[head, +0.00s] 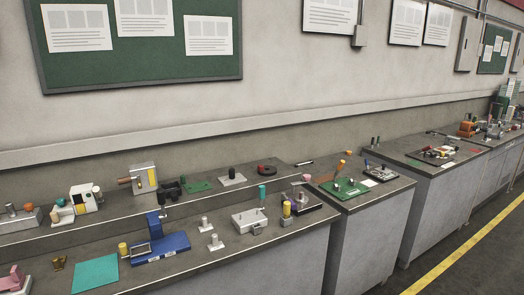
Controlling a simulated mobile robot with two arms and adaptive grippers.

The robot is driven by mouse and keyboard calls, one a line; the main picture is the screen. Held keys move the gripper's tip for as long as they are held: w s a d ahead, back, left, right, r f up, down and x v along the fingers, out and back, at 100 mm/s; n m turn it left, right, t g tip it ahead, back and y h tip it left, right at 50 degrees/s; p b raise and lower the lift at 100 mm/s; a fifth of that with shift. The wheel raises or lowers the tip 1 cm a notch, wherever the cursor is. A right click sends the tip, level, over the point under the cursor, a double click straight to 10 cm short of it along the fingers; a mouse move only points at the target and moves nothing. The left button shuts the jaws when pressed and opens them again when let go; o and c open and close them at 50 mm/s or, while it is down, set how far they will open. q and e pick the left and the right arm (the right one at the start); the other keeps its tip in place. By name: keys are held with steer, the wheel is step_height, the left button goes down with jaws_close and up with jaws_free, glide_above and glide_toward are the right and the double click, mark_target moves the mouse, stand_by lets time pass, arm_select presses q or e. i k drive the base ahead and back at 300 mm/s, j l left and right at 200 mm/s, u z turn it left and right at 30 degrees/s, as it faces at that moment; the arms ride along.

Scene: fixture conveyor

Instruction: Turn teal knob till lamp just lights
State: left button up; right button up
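A small upright teal piece (262,192), which may be the teal knob, stands by the right end of a light grey box (249,221) on the near bench. I cannot tell whether it is fixed to the box. I cannot make out which thing is the lamp or whether any lamp is lit. Neither of my grippers is in view.
Further benches run right. A yellow line (450,258) marks the open floor.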

mark_target(61, 202)
steer(key=u, duration=1.3)
